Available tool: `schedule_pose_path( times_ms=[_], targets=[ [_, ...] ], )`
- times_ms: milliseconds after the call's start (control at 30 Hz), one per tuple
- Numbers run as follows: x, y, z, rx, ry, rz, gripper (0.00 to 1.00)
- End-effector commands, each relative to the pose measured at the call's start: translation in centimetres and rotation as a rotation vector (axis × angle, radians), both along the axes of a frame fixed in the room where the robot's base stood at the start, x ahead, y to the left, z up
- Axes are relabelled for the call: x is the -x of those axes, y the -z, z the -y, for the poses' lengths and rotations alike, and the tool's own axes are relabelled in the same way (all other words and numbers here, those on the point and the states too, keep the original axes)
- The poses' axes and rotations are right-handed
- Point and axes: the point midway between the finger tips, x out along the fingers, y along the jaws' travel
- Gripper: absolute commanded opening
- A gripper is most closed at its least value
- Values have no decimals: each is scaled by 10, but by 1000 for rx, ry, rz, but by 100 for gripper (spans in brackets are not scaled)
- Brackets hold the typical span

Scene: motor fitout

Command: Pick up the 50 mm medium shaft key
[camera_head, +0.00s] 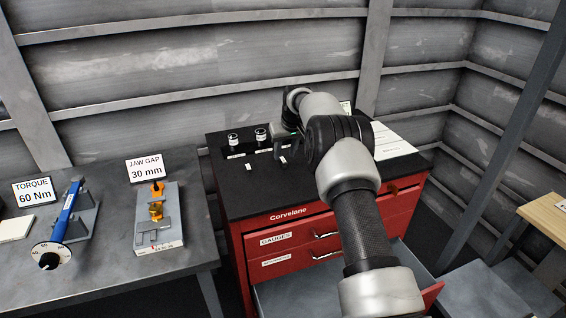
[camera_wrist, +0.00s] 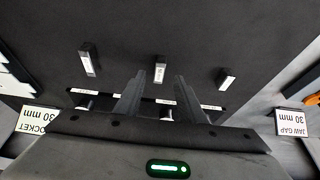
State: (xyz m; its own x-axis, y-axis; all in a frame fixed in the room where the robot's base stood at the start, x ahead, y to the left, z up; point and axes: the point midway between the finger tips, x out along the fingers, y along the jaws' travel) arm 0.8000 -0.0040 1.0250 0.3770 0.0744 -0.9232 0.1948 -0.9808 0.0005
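Three small upright shaft keys with pale faces stand on the black cabinet top. In the wrist view they are the left key (camera_wrist: 88,61), the middle key (camera_wrist: 160,66) and the right key (camera_wrist: 226,78). The left looks longest and the right shortest; I cannot read their sizes. In the head view two pale keys (camera_head: 249,166) (camera_head: 282,159) show; the other is hidden or unclear behind my arm. My gripper (camera_wrist: 160,76) is open above the top, its fingertips either side of the middle key in the picture. Nothing is seen held.
Dark cylinders with pale bands (camera_head: 233,140) (camera_head: 261,134) stand behind the keys, beside label strips (camera_wrist: 165,101). The red cabinet (camera_head: 285,218) has a lower drawer pulled out. White sheets (camera_head: 392,140) lie at its right. A grey bench (camera_head: 110,240) with tools stands left.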

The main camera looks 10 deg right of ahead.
Motion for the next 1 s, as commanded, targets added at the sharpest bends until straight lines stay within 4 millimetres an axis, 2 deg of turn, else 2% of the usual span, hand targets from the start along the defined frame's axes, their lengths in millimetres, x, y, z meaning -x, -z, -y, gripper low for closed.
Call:
schedule_pose_path(
  times_ms=[100, 200, 533, 767, 1000],
  targets=[
    [-7, 19, 0, 0, 0, -3, 36],
    [-12, 30, -2, 0, -1, -2, 36],
    [-14, 37, -2, 0, 0, -1, 36],
    [-14, 37, -2, 0, 0, -1, 0],
    [-15, 36, -2, 0, 0, 0, 0]
  ],
)
